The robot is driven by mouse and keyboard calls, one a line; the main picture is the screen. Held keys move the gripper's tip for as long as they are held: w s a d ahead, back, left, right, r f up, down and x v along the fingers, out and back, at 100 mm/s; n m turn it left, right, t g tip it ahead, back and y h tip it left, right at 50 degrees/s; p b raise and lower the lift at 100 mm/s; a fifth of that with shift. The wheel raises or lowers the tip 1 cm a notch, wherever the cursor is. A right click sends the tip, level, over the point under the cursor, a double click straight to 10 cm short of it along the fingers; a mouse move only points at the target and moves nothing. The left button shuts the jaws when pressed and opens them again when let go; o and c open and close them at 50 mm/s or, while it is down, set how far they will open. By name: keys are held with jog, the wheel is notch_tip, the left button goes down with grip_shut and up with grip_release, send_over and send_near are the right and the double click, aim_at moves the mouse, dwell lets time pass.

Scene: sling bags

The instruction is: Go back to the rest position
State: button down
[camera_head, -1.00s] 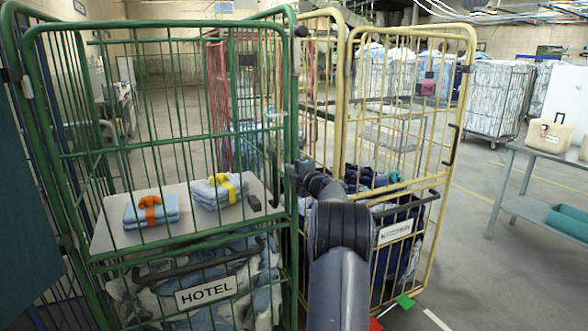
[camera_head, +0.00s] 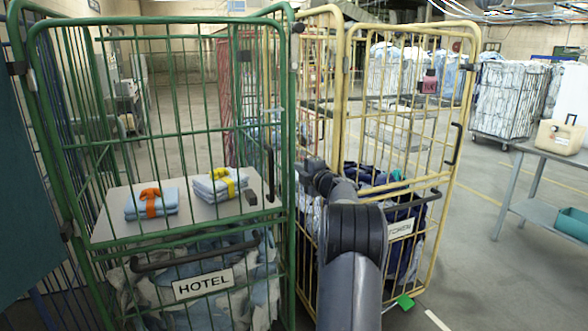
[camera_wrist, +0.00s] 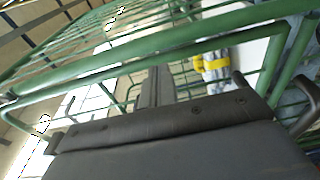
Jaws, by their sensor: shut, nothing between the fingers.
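My gripper (camera_wrist: 157,86) shows in the wrist view as a dark pair of fingers pressed together, empty, close to the green bars of the cage. In the head view my arm reaches forward between the green cage (camera_head: 118,136) and the yellow cage (camera_head: 398,190); I cannot make out the fingers there. Inside the green cage, a blue bundle with an orange band (camera_head: 152,203) and a pale bundle with a yellow band (camera_head: 220,184) lie on a grey shelf (camera_head: 128,229). The yellow-banded bundle also shows in the wrist view (camera_wrist: 213,65), apart from the fingers.
The green cage carries a HOTEL sign (camera_head: 203,284), with pale linen below the shelf. The yellow cage holds dark cloth. A grey table (camera_head: 550,152) with a beige case (camera_head: 560,137) and a teal bin (camera_head: 572,222) stands right.

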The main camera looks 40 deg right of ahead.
jog(key=s+d, duration=0.3)
jog(key=d, duration=0.3)
jog(key=shift+s+d, duration=0.2)
jog(key=shift+s, duration=0.15)
jog(key=shift+a, duration=0.1)
